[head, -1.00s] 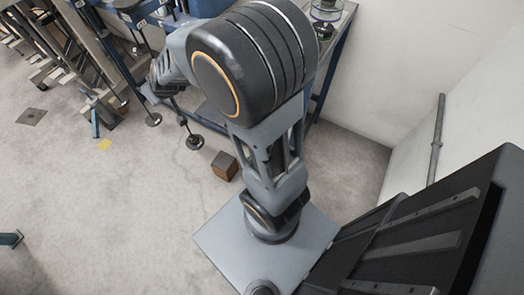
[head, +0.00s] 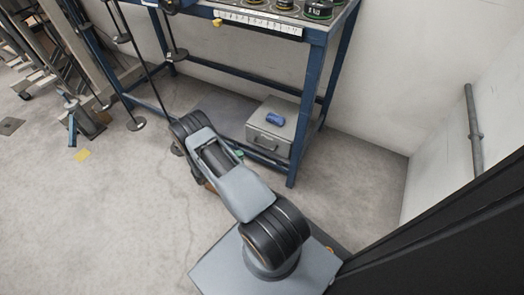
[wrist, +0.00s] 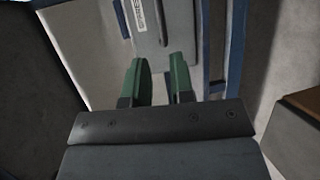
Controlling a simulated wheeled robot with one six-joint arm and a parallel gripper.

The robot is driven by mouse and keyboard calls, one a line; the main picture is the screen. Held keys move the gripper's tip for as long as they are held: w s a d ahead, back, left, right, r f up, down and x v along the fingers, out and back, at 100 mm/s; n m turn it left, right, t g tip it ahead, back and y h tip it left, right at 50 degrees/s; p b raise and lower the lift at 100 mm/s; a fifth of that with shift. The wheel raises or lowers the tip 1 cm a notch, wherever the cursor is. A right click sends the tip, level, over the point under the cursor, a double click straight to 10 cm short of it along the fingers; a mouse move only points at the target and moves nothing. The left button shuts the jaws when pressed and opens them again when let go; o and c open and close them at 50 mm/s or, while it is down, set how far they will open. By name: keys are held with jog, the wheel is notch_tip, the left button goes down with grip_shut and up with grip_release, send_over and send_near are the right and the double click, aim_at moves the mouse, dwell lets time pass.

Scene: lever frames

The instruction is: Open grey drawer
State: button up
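The grey drawer (head: 283,148) is a small grey box with a handle on its front, on the low shelf of the blue-framed bench. My gripper, partly hidden by my arm in the head view, shows a bit of green near the drawer's lower left. In the wrist view my gripper (wrist: 160,80) has two green fingers apart with nothing between them. Beyond the fingertips is a grey panel (wrist: 175,45) with a white label, which looks like part of the drawer unit. No contact with the handle is visible.
The bench's blue leg (head: 306,125) stands just right of the drawer. A small blue object (head: 275,118) lies on top of the drawer unit.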

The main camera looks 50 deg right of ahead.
aim_at(262, 146)
jog(key=b+x, duration=0.4)
jog(key=x, duration=0.9)
jog(key=shift+s+d+f, duration=0.1)
jog(key=shift+s+d, duration=0.05)
jog(key=shift+d, duration=0.05)
grip_shut()
